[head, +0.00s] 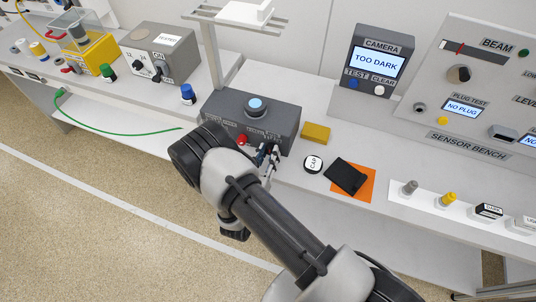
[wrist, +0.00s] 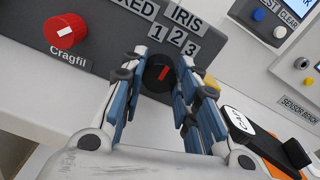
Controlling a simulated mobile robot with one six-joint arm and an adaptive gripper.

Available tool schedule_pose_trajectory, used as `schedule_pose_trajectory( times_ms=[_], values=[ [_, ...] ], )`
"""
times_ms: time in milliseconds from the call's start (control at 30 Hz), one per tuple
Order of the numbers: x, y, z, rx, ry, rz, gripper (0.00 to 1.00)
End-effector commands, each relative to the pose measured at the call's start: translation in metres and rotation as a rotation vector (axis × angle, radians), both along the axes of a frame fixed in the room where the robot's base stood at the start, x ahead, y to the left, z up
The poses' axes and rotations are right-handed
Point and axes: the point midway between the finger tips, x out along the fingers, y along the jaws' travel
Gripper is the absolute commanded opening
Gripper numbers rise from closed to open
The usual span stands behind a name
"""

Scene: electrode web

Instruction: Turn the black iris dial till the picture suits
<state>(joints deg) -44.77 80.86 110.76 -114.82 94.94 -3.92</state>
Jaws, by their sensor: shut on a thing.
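The black iris dial (wrist: 158,73) is on the front of the grey camera box (head: 232,108), under the IRIS label (wrist: 187,17) and the numbers 1, 2 and 3. Its red mark leans a little up and right in the wrist view. My gripper (wrist: 163,66) is shut on the dial, with a blue-padded finger on each side. In the head view my gripper (head: 268,158) is at the box's front right and the dial is mostly hidden. The CAMERA screen (head: 377,60) reads TOO DARK.
A red knob (wrist: 66,30) marked Cragfil is left of the dial. A yellow block (head: 316,133), a white cap (head: 313,164) and a black item (head: 345,175) on an orange sheet (head: 368,190) lie right of the box. TEST (head: 353,84) and CLEAR (head: 379,90) buttons are under the screen.

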Motion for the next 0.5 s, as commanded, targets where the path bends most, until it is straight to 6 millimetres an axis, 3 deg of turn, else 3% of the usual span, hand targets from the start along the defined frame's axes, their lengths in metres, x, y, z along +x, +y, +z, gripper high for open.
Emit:
schedule_pose_trajectory(
  times_ms=[500],
  values=[
    [-0.0001,-0.0007,-0.001,0.266,-0.097,0.0,0.05]
  ],
)
